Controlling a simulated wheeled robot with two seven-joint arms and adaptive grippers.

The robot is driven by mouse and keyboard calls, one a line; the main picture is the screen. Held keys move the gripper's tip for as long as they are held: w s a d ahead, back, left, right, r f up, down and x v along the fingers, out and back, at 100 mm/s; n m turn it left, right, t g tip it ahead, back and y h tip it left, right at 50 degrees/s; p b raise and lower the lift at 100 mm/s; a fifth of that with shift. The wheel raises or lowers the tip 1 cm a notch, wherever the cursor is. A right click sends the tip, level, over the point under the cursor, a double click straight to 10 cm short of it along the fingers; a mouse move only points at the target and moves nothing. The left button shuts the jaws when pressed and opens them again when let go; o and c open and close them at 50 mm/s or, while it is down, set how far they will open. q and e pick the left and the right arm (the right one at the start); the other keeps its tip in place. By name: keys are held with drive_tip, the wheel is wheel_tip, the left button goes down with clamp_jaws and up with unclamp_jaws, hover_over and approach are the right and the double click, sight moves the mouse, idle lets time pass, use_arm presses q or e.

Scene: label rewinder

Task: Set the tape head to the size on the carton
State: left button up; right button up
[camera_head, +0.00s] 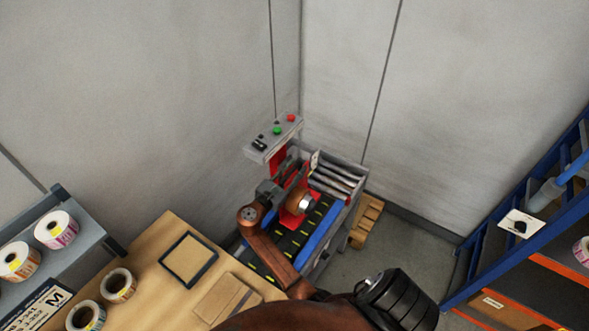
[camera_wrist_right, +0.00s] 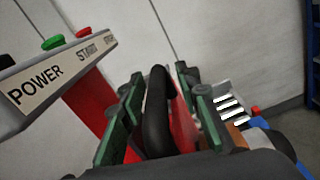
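The tape head is the red part (camera_head: 292,217) of the machine over the dark conveyor belt (camera_head: 290,243) in the head view. My right gripper (camera_head: 270,190) is beside it, below the control box. In the right wrist view its green fingers (camera_wrist_right: 160,115) stand apart, either side of a black curved handle (camera_wrist_right: 157,112). A gap shows on the handle's right; contact on the left is unclear. A cardboard carton (camera_head: 228,298) lies on the wooden table; I read no size on it. My left gripper is out of view.
The control box (camera_head: 275,139) with green and red buttons stands just above the gripper. Rollers (camera_head: 335,182) lie behind the belt. Label rolls (camera_head: 56,229) sit at left.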

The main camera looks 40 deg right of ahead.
sight(283, 182)
drive_tip(key=shift+a, duration=0.1)
drive_tip(key=v, duration=0.7)
drive_tip(key=shift+s+a, duration=0.1)
drive_tip(key=shift+a, duration=0.1)
drive_tip(key=shift+r, duration=0.1)
